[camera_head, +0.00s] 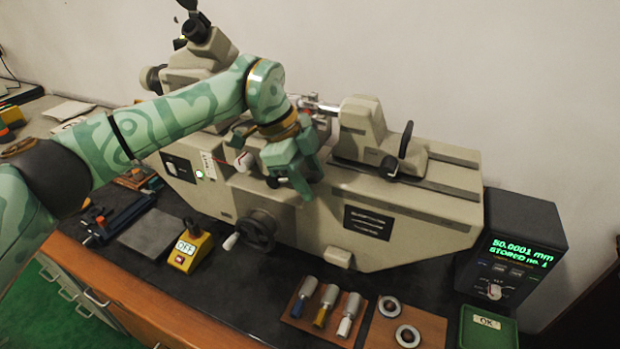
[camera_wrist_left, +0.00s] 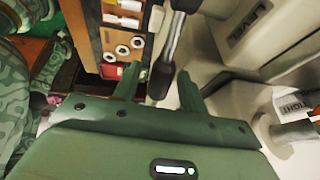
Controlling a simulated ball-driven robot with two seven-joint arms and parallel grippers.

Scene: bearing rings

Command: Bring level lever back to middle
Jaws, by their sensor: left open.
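The level lever is a chrome rod with a dark knob (camera_wrist_left: 162,78), seen in the left wrist view beside the LEVEL label (camera_wrist_left: 248,22). My left gripper (camera_wrist_left: 158,84) is open, with one finger on each side of the knob end. I cannot tell whether either finger touches it. In the head view my left gripper (camera_head: 291,178) is at the front of the beige measuring machine (camera_head: 425,212), and it hides most of the lever. My right gripper is not in view.
A red-tipped lever (camera_head: 243,161) sits close left of the gripper, near a TIGHT label (camera_wrist_left: 294,102). A handwheel (camera_head: 257,230) is below. Gauges on a wooden tray (camera_head: 296,312), ring pads (camera_head: 424,321), a readout box (camera_head: 515,245) and a green OK tray (camera_head: 487,329) stand on the bench.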

